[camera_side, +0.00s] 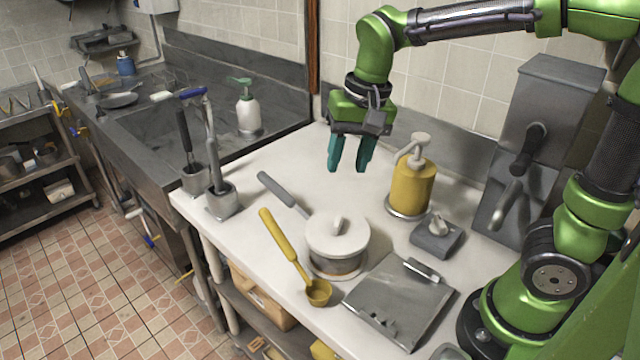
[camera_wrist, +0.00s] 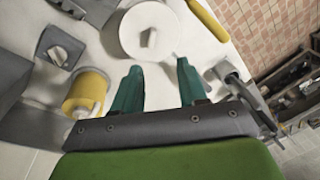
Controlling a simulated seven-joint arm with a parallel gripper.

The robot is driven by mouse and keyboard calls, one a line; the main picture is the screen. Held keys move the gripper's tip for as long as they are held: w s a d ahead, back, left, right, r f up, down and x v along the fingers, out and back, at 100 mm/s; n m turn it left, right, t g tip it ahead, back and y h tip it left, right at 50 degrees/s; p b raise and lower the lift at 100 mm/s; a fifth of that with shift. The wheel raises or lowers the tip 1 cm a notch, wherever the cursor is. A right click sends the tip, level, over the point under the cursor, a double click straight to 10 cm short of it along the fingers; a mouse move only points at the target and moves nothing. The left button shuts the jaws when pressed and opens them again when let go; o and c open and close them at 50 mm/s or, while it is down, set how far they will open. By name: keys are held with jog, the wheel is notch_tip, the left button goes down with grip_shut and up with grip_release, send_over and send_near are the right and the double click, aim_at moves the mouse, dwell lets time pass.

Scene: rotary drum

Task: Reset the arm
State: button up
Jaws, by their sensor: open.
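My green arm reaches in from the right in the side view. My gripper (camera_side: 348,166) has two teal fingers that point down above the back of the white counter (camera_side: 290,180). The fingers are apart with nothing between them. The gripper is left of the yellow pump bottle (camera_side: 413,186) and above and behind the lidded pot (camera_side: 338,240). In the wrist view my gripper (camera_wrist: 156,80) also shows open, with the white pot lid (camera_wrist: 148,32) beyond the fingertips and the pump bottle (camera_wrist: 86,92) to the left.
A yellow ladle (camera_side: 287,247) lies beside the pot. A metal clipboard-like plate (camera_side: 395,305), a grey block with a knob (camera_side: 437,236) and a tall grey dispenser (camera_side: 545,130) stand to the right. Utensil holders (camera_side: 222,200) and a sink (camera_side: 180,130) are left.

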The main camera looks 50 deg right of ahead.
jog(key=s+d+r+n+t+y, duration=0.1)
jog(key=s+d+n+t, duration=0.1)
jog(key=s+t, duration=0.3)
jog(key=s+n, duration=0.1)
jog(key=s, duration=0.3)
jog(key=shift+s, duration=0.2)
jog(key=shift+d, duration=0.1)
jog(key=shift+f, duration=0.2)
jog(key=c, duration=0.4)
jog(key=shift+w+a+f+g, duration=0.25)
jog(key=shift+w+f+g, duration=0.15)
jog(key=shift+w+f, duration=0.25)
grip_shut()
jog(key=n+g+h, duration=0.2)
jog(key=n+g, duration=0.2)
jog(key=g, duration=0.2)
send_near(338, 220)
jog(key=shift+f, duration=2.7)
